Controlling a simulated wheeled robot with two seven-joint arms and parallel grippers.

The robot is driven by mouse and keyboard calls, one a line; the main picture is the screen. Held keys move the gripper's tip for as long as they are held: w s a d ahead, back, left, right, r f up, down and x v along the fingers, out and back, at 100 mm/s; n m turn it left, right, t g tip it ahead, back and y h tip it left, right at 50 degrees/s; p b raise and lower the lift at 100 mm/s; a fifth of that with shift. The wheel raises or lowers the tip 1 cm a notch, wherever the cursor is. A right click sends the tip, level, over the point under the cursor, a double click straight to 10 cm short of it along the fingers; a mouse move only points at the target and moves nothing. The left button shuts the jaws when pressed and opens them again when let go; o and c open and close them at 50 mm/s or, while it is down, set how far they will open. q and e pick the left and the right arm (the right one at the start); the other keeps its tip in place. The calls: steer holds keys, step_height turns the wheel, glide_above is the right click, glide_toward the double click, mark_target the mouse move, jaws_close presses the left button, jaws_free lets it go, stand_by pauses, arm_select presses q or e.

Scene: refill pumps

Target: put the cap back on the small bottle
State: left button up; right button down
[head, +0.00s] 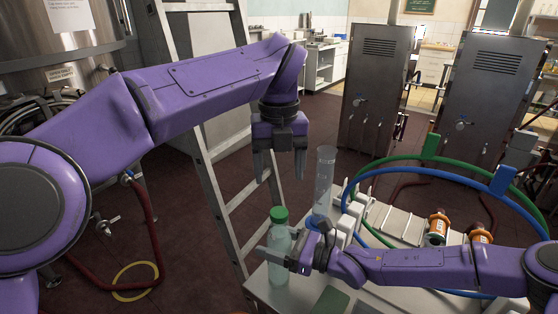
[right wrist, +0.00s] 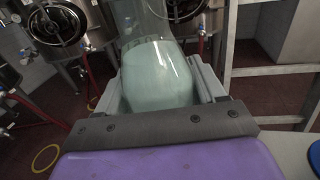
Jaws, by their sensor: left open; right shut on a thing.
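The small bottle (head: 280,244) is clear with pale green contents and stands upright at the near left of the table. A green cap (head: 279,214) sits on its top; I cannot tell how tightly it is on. My right gripper (head: 279,257) is shut on the bottle's body. In the right wrist view the bottle (right wrist: 158,75) is between the jaws, and its top is out of frame. My left gripper (head: 280,165) is open and empty, fingers pointing down, above the cap and apart from it.
A tall clear cylinder (head: 325,182) stands just right of the bottle. Blue (head: 408,173) and green (head: 390,152) hoses arch over the table (head: 262,286). Two brown bottles with orange labels, one here (head: 437,228), lie to the right. A ladder (head: 220,165) stands behind.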

jaws_free()
arm_select(q)
step_height(320, 180, up, 2)
stand_by(0.3)
arm_select(e)
steer(key=shift+d, duration=0.2)
arm_select(q)
step_height(320, 180, down, 2)
steer(key=shift+f+b, duration=0.2)
steer(key=shift+b, duration=1)
arm_select(e)
steer(key=v, duration=1)
steer(key=shift+s, duration=0.1)
